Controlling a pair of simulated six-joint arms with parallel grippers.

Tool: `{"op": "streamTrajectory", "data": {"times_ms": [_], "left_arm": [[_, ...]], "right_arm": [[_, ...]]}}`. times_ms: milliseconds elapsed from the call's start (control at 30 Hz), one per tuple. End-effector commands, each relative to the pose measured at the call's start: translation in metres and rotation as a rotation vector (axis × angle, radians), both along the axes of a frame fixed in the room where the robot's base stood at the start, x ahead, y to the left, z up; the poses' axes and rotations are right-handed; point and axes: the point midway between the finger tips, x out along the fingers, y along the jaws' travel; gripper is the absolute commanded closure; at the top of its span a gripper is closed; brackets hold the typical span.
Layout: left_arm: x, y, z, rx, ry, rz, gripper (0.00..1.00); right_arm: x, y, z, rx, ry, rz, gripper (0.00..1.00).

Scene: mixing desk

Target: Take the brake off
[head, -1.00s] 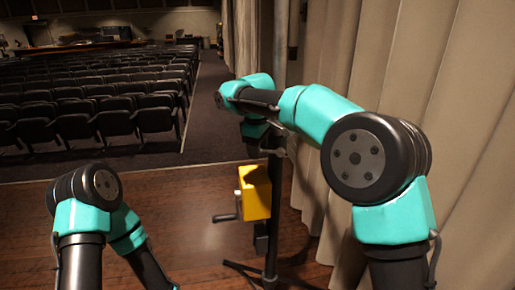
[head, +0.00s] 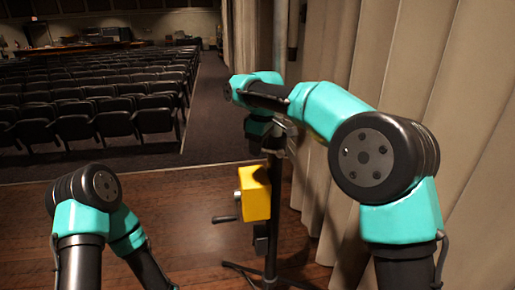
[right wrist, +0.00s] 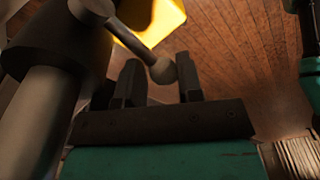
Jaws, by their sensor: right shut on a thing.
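A dark stand with an upright pole (head: 273,220) stands on the wooden floor, with a yellow box (head: 257,194) on its side. In the right wrist view the pole (right wrist: 38,130) rises at the left, and a short lever ending in a ball knob (right wrist: 162,70) comes off a round collar on it. I take this lever for the brake. My right gripper (right wrist: 160,85) has a finger on each side of the knob and is shut on it. In the head view the right gripper (head: 277,142) is at the pole above the yellow box, small and partly hidden. My left gripper is out of view.
A crank handle (head: 224,219) sticks out left of the yellow box. The stand's legs (head: 245,268) spread low on the floor. A beige curtain (head: 330,60) hangs close on the right. Rows of dark seats (head: 100,110) lie beyond the stage edge. The floor left of the stand is clear.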

Motion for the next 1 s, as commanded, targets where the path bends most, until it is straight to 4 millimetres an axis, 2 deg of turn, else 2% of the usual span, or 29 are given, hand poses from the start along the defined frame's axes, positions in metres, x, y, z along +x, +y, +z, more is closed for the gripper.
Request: {"op": "streamTrajectory", "data": {"times_ms": [200, 233, 467, 767, 1000], "left_arm": [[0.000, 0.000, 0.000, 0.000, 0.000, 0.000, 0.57], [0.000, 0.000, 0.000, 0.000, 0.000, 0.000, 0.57], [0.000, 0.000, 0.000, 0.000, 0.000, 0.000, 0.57], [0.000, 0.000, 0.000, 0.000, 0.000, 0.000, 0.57], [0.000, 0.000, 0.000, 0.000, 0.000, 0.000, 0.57]], "right_arm": [[-0.001, 0.001, -0.001, 0.001, 0.005, -0.001, 1.00], [-0.001, 0.001, -0.001, 0.001, 0.005, -0.001, 0.65], [-0.001, 0.001, 0.000, 0.000, 0.003, -0.001, 0.43], [0.000, 0.000, 0.001, 0.000, 0.001, -0.001, 0.42], [-0.001, -0.013, 0.022, 0.001, -0.002, -0.017, 0.42]]}}
